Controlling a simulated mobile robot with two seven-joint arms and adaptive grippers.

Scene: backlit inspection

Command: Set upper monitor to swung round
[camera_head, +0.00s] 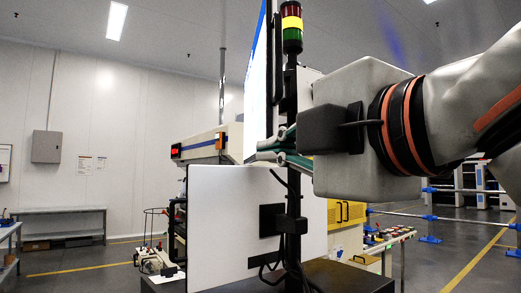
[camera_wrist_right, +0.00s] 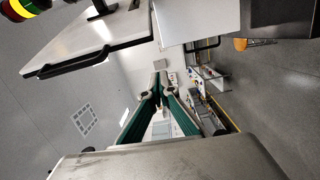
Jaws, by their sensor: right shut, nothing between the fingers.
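The upper monitor (camera_head: 259,90) stands nearly edge-on in the head view, its bright screen facing left. In the right wrist view it is a pale panel (camera_wrist_right: 88,38) at upper left, with a dark bar along its edge. The lower monitor (camera_head: 225,215) shows its broad white back below. Both are by a black post (camera_head: 294,190). My right gripper (camera_head: 262,152) comes in from the right, its green fingers shut and empty, overlapping the upper monitor's lower end. In the wrist view its fingertips (camera_wrist_right: 158,82) are clear of the panel; contact cannot be told. My left gripper is out of view.
A stack light (camera_head: 291,26) tops the post. Loose black cables hang by the lower monitor. A beige machine (camera_head: 215,143) stands behind, a yellow cabinet (camera_head: 346,213) to the right. A bench (camera_head: 62,212) is far left; floor there is open.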

